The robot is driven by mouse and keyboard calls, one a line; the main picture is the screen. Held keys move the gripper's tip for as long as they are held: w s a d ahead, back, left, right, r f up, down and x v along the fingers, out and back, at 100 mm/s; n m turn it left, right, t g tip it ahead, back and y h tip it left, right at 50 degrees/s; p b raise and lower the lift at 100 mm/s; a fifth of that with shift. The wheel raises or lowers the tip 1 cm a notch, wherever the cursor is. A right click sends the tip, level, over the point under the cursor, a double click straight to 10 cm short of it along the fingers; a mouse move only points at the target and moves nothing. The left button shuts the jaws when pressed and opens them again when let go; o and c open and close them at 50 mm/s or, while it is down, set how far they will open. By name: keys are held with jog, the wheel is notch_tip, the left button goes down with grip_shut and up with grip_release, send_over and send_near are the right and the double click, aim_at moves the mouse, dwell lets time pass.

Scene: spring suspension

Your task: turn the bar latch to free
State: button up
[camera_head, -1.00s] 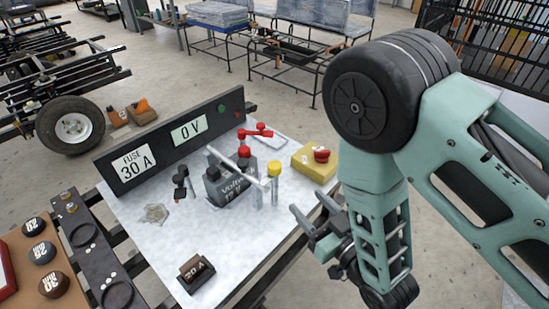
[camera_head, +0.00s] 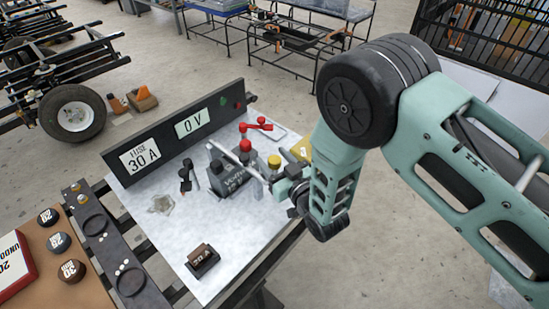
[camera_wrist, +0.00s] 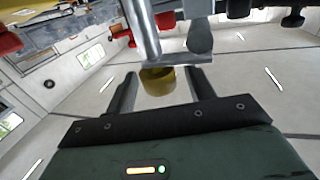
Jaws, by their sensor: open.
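The bar latch, a silver bar (camera_head: 238,160), lies slantwise over the top of the dark battery (camera_head: 228,180) on the white bench top. In the wrist view a grey bar (camera_wrist: 143,30) runs down from the top edge, close to the fingers. A post with a yellow cap (camera_head: 274,161) stands near the bar's right end. My gripper (camera_head: 277,184) is at that right end; it also shows in the wrist view (camera_wrist: 163,82). Its fingers are apart, with the yellow cap (camera_wrist: 157,81) appearing between them. I cannot tell whether they touch the bar.
A red lever (camera_head: 256,126) and a red-topped post (camera_head: 245,146) stand close to the bar. A display panel (camera_head: 178,136) reading 0 V and 30 A runs behind. A brown 30 A fuse block (camera_head: 203,258) sits at the front. The bench's front middle is clear.

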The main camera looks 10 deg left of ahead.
jog(key=shift+w+a, duration=0.1)
jog(key=c, duration=1)
jog(key=shift+o, duration=0.2)
jog(key=shift+f+g, duration=0.1)
jog(key=shift+g, duration=0.2)
jog(key=n+g+y+b, duration=0.3)
jog(key=g, duration=0.1)
jog(key=shift+w+f+n, duration=0.1)
jog(key=shift+n, duration=0.3)
jog(key=n+g+y+b, duration=0.1)
jog(key=n+g+b, duration=0.1)
jog(key=g, duration=0.2)
jog(key=n+g+y+b, duration=0.1)
jog(key=n+g, duration=0.2)
jog(key=g, duration=0.1)
jog(key=shift+n+g+b, duration=0.3)
jog(key=shift+b, duration=0.05)
jog(key=n+g+h+b, duration=0.1)
jog(key=n+g+b, duration=0.1)
jog(key=n+g, duration=0.1)
jog(key=n+g+h+b, duration=0.1)
jog(key=n+g+b, duration=0.2)
jog(key=g, duration=0.3)
jog(key=shift+h, duration=0.3)
jog(key=shift+n+g+h+b, duration=1.05)
jog(key=shift+g+b, duration=0.2)
jog(key=shift+g, duration=0.15)
jog(key=shift+s+r+n+g, duration=0.2)
jog(key=shift+n+g, duration=0.1)
jog(key=shift+n, duration=0.05)
